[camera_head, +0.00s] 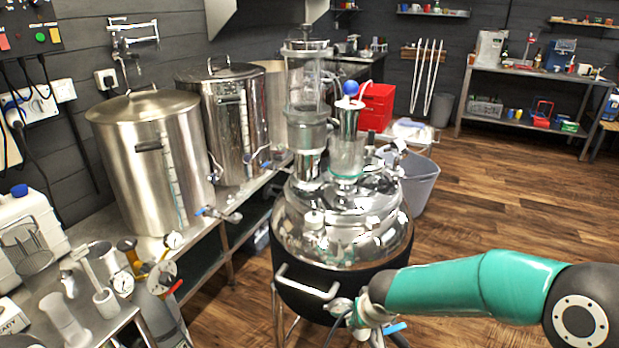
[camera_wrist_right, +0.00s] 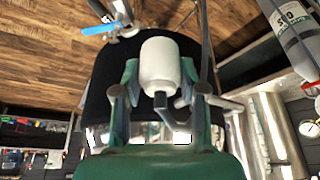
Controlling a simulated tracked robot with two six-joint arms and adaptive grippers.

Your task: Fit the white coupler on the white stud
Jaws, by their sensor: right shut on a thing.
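The white coupler (camera_wrist_right: 159,58) is a short, smooth white cylinder with a narrower neck. In the right wrist view it sits between the two green fingers of my right gripper (camera_wrist_right: 159,76), which is shut on it. The black band of the round vessel (camera_wrist_right: 105,78) lies behind it. I cannot pick out the white stud with certainty. My left gripper is not in view.
A valve with a blue lever (camera_wrist_right: 104,28) is close to the coupler in the right wrist view. A metal handle (camera_head: 306,282) sticks out from the vessel's front. Steel pots (camera_head: 150,165) stand on a bench to the left. The wooden floor (camera_head: 505,205) at right is clear.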

